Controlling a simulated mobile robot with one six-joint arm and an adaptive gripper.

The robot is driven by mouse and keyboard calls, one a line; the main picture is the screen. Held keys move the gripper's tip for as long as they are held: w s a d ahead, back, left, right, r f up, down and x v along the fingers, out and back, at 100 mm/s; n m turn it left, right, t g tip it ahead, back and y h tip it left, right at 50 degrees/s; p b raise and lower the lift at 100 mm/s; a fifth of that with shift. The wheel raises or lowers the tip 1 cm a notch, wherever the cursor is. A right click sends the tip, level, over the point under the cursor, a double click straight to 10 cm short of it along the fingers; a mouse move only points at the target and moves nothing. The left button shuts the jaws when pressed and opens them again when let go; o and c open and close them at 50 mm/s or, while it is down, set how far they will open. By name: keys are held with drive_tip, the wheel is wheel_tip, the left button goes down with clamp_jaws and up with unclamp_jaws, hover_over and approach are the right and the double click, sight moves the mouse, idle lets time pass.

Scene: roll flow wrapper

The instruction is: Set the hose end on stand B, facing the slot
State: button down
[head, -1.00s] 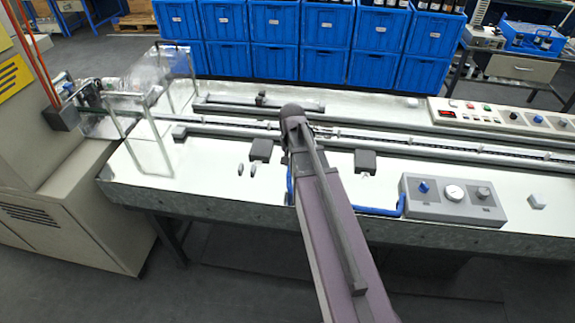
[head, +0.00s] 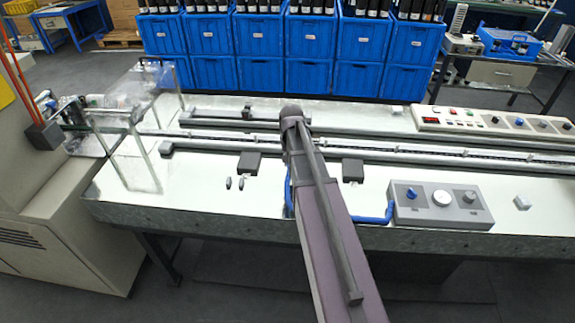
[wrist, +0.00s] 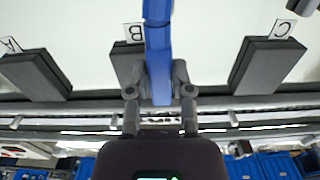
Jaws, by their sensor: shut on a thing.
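My gripper (wrist: 160,94) is shut on the blue hose (wrist: 157,40) in the wrist view. The hose runs down from the top edge, and its end (wrist: 161,99) lies between the fingers. Stand B (wrist: 126,65), a dark block with a B label, is just left of the hose, which overlaps its right edge; I cannot tell the height between them. Stand A (wrist: 36,77) is further left and stand C (wrist: 266,65) is right. In the head view my arm hides the gripper and the middle stand; the hose (head: 375,219) shows near the table's front.
A conveyor rail (head: 420,157) runs behind the stands. A clear guard frame (head: 140,125) is at left. Blue crates (head: 262,72) line the back.

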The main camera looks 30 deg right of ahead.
drive_tip(key=shift+w+d, duration=0.6)
drive_tip(key=shift+d, duration=0.4)
drive_tip(key=shift+w+d, duration=0.6)
drive_tip(key=shift+d, duration=0.4)
drive_tip(key=shift+w+d, duration=0.6)
drive_tip(key=shift+d, duration=0.4)
drive_tip(key=shift+f, duration=0.15)
drive_tip(key=shift+f+b, duration=1.95)
drive_tip(key=shift+b, duration=0.15)
drive_tip(key=shift+f+b, duration=0.4)
drive_tip(key=shift+c, duration=2.2)
unclamp_jaws()
drive_tip(key=shift+r, duration=0.15)
